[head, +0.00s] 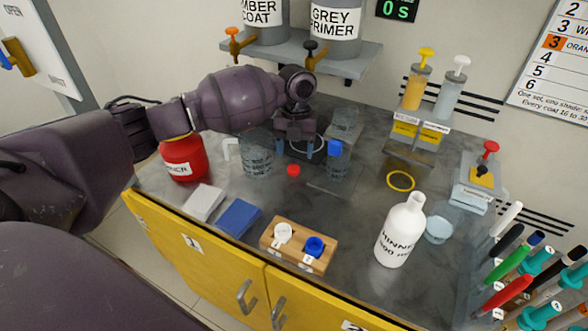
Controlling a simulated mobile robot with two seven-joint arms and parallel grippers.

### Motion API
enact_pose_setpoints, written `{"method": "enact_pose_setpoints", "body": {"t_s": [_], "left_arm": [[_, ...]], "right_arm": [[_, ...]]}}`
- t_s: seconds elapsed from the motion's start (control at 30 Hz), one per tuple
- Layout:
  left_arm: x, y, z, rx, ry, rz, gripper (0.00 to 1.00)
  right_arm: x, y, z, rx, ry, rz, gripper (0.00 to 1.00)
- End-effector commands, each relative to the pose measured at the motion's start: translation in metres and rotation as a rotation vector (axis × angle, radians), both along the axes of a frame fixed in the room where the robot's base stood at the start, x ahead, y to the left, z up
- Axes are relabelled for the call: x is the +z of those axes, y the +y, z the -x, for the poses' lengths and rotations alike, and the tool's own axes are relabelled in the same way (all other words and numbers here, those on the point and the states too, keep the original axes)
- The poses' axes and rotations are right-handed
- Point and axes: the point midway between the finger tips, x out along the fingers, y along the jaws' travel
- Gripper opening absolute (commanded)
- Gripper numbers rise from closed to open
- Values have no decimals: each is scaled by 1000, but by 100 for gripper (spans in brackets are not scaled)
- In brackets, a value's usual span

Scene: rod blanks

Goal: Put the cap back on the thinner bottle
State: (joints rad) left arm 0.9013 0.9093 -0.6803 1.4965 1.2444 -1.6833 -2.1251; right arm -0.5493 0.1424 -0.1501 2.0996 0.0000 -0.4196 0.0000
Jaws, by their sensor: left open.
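The white thinner bottle (396,238) stands upright at the front right of the bench, its narrow neck bare. A small red cap (293,170) lies on the bench left of it, near the middle. My right gripper is out of view.
A clear beaker (257,160) and a blue-topped clear container (336,165) flank the gripper. A red can (183,158) stands left. A wooden block (296,252) with white and blue cups is in front. A yellow ring (400,181) and a clear dish (439,229) lie near the bottle.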

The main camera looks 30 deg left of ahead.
Motion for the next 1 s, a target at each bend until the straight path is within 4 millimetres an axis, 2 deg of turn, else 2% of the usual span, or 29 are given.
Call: {"method": "enact_pose_setpoints", "body": {"t_s": [0.23, 0.57, 0.93, 1.0], "left_arm": [[-9, 1, 1, 0, 2, 0, 64], [-50, 0, 6, 0, 3, 0, 64], [-51, 0, 6, 0, -1, 0, 64], [-51, 0, 6, 0, -1, 0, 55]], "right_arm": [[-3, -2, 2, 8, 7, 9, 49], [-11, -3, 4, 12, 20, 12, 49], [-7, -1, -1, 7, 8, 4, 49], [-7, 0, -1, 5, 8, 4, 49]]}}
